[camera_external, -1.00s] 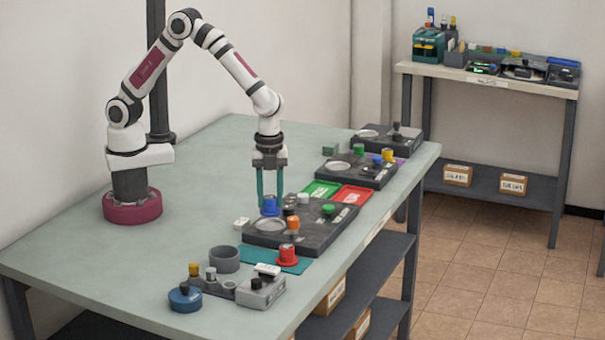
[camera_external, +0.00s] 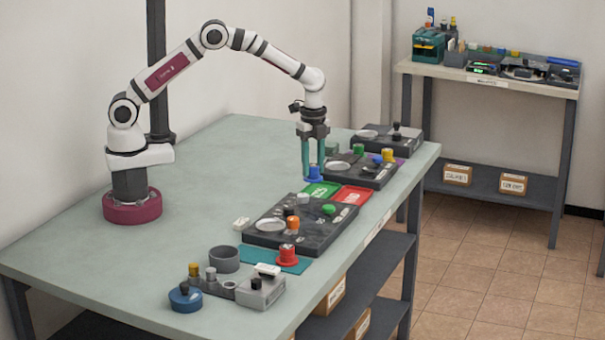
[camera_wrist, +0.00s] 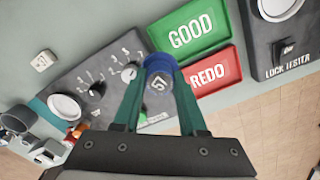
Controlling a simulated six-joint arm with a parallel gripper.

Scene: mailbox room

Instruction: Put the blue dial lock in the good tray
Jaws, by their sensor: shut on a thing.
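The blue dial lock (camera_external: 314,173) is between the teal fingers of my gripper (camera_external: 314,165), which is shut on it. The lock also shows in the wrist view (camera_wrist: 157,70), between the fingertips. In the external view the lock appears over the green good tray (camera_external: 321,190), near its far edge. In the wrist view the good tray (camera_wrist: 208,24) lies just beyond and to the right of the lock. I cannot tell whether the lock touches the tray. The tray shows no other thing in it.
The red redo tray (camera_external: 354,195) lies beside the good tray. A dark tester board (camera_external: 262,238) with knobs stands nearer the camera, and a lock tester (camera_external: 374,180) stands behind the trays. The table's left part is clear.

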